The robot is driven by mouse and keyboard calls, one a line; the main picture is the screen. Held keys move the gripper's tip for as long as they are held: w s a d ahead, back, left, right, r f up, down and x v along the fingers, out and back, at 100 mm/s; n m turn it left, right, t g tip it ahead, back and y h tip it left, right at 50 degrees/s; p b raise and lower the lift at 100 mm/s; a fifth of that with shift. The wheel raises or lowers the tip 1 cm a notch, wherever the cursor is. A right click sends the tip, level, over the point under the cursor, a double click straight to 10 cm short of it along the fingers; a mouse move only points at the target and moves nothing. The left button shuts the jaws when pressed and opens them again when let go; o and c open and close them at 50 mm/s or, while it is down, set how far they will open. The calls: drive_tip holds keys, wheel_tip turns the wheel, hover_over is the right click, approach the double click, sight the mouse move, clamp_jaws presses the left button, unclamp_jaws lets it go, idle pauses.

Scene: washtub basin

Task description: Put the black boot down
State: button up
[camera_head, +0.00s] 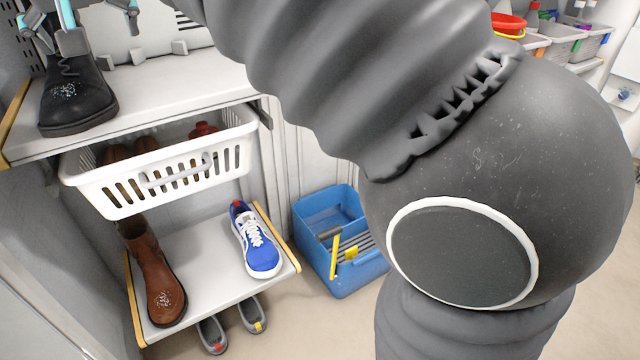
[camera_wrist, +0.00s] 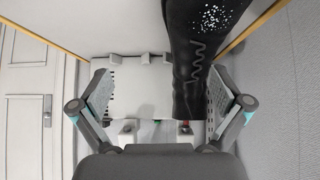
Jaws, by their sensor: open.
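The black boot (camera_head: 78,100) stands upright on the upper white shelf at the left of the head view, its speckled toe toward the front. In the wrist view the boot (camera_wrist: 191,70) extends upward between the fingers of my gripper (camera_wrist: 158,92), close to the right finger. A clear gap shows between the boot and the left finger. The gripper is open. Whether the right finger touches the boot cannot be told. In the head view only parts of the gripper show at the top left, and the boot's upper end is partly cut off.
A white basket (camera_head: 165,170) sits below the upper shelf. A brown boot (camera_head: 155,275) and a blue shoe (camera_head: 257,245) stand on the lower shelf (camera_head: 205,255). A blue crate (camera_head: 345,275) and grey shoes (camera_head: 252,314) are on the floor. My arm hides much of the right side.

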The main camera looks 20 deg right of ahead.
drive_tip(key=s+d+f+m+g+h, duration=0.1)
drive_tip(key=s+d+f, duration=0.4)
drive_tip(key=d, duration=0.5)
drive_tip(key=s+d+f+g, duration=0.1)
drive_tip(key=s+d+f, duration=0.2)
drive_tip(key=d+f, duration=0.6)
drive_tip(key=s+d+f, duration=0.5)
drive_tip(key=s+f, duration=0.2)
drive_tip(key=f, duration=0.1)
drive_tip(key=s+d+f+m, duration=0.1)
drive_tip(key=s+d+f, duration=0.4)
drive_tip(key=f, duration=0.3)
drive_tip(key=shift+s+f+m+g+h, duration=0.3)
drive_tip(key=shift+s+g, duration=0.1)
drive_tip(key=shift+s, duration=0.5)
